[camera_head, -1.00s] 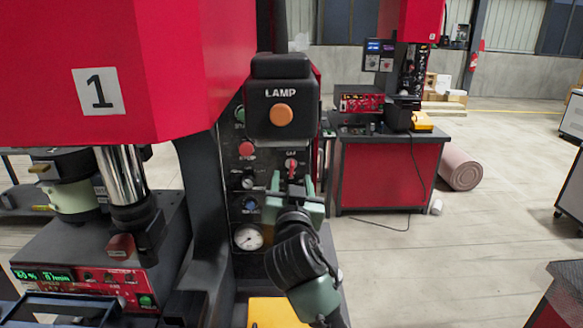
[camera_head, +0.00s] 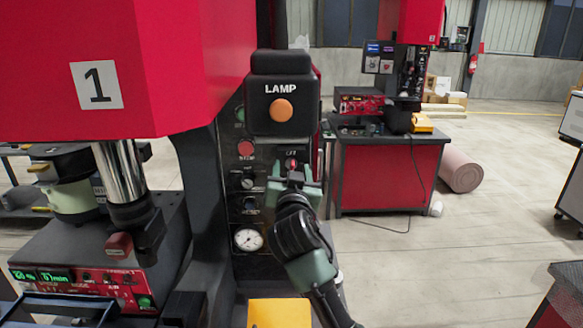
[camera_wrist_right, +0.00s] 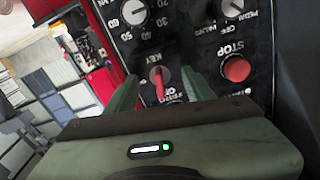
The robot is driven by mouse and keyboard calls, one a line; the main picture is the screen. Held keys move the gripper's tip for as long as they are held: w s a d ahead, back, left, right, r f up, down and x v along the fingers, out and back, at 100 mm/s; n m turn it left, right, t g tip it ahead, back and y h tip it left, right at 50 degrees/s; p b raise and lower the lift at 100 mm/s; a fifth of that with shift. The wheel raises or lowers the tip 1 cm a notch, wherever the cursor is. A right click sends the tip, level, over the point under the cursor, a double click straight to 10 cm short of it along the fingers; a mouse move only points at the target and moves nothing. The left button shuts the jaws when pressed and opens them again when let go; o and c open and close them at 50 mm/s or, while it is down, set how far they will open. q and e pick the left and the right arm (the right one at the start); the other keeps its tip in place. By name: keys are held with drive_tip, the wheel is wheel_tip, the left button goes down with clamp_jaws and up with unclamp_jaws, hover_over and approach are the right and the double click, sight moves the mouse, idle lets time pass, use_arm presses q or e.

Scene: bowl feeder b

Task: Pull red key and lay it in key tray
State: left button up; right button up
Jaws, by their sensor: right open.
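The red key (camera_head: 291,163) sits in the key switch on the dark control panel, below and right of the red stop button. It also shows in the right wrist view (camera_wrist_right: 158,84), in its round metal switch. My right gripper (camera_head: 292,179) is in front of the panel. In the wrist view its two green fingers (camera_wrist_right: 160,88) are open, one on each side of the key, with visible gaps. No grip on the key shows. I cannot identify the key tray with certainty. My left gripper is not in view.
A black lamp box (camera_head: 284,108) with an orange button juts out above the key. Knobs and a white gauge (camera_head: 248,240) are beside my right arm. A yellow surface (camera_head: 279,313) lies below the panel. The red press body (camera_head: 60,60) fills the left.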

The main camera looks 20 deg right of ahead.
idle(0.8)
clamp_jaws()
drive_tip(key=shift+s, duration=0.15)
idle(1.3)
drive_tip(key=shift+v, duration=2.85)
